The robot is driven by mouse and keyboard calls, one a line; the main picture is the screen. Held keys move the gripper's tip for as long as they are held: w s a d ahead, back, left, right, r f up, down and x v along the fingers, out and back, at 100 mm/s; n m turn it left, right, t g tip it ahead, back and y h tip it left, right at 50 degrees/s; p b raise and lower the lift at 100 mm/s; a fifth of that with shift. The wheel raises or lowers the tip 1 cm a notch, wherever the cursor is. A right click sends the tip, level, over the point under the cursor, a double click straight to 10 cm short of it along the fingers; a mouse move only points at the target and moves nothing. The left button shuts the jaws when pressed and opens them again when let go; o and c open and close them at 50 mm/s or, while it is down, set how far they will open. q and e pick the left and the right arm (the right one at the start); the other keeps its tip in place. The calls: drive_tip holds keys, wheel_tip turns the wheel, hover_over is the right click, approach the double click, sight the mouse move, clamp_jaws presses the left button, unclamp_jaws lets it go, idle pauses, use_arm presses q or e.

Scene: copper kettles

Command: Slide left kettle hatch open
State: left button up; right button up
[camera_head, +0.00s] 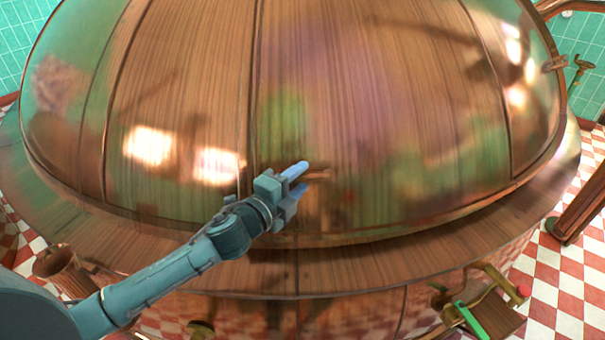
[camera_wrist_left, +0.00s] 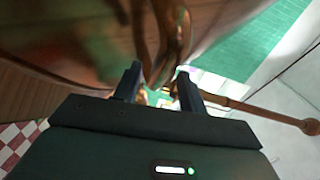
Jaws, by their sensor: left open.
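The large copper kettle (camera_head: 400,80) fills most of the head view, with a domed, shiny top divided by seams. The hatch (camera_head: 330,100) seems to be the dome panel right of the dark vertical seam; its exact outline is hard to tell. A small copper handle (camera_head: 320,175) sticks out low on the dome. My left gripper (camera_head: 300,178) is open at this handle, its two pale blue fingers close to it. In the left wrist view, a looped copper bar (camera_wrist_left: 180,40) lies just ahead of the open fingers (camera_wrist_left: 160,80). Contact cannot be told. My right gripper is out of view.
A wide copper rim (camera_head: 440,248) runs around the dome's base under my left arm. A brass fitting with a green lever (camera_head: 470,318) is at lower right. Red-and-white checkered floor (camera_head: 565,280) shows on the right.

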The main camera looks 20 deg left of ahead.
use_arm(q)
drive_tip(key=shift+x, duration=0.9)
clamp_jaws()
